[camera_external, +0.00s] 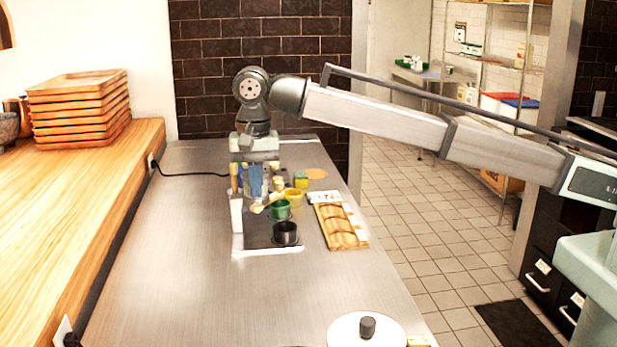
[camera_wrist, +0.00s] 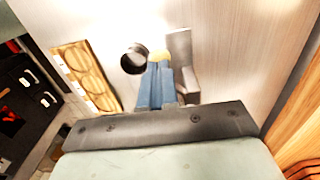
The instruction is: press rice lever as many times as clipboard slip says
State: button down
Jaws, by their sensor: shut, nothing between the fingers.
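My gripper (camera_external: 257,192) points down over the cluster of things on the steel counter. Its blue fingers (camera_wrist: 156,84) are together, with nothing between them. A pale yellow rounded piece (camera_wrist: 160,55), possibly the rice lever, shows just beyond the fingertips; I cannot tell whether they touch. In the outside view a pale yellow piece (camera_external: 258,208) also shows below the fingers. A grey upright part (camera_wrist: 180,60), possibly of the rice dispenser, stands beside the fingers. I cannot make out a clipboard for certain or read any slip.
A black cup (camera_external: 286,233) stands near a green cup (camera_external: 280,210) and a yellow cup (camera_external: 294,198). A tan board with several rounded shapes (camera_external: 342,229) lies to their right. Stacked wooden trays (camera_external: 80,105) stand left. The counter's left front is clear.

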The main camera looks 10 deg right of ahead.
jog(key=shift+r, duration=2.35)
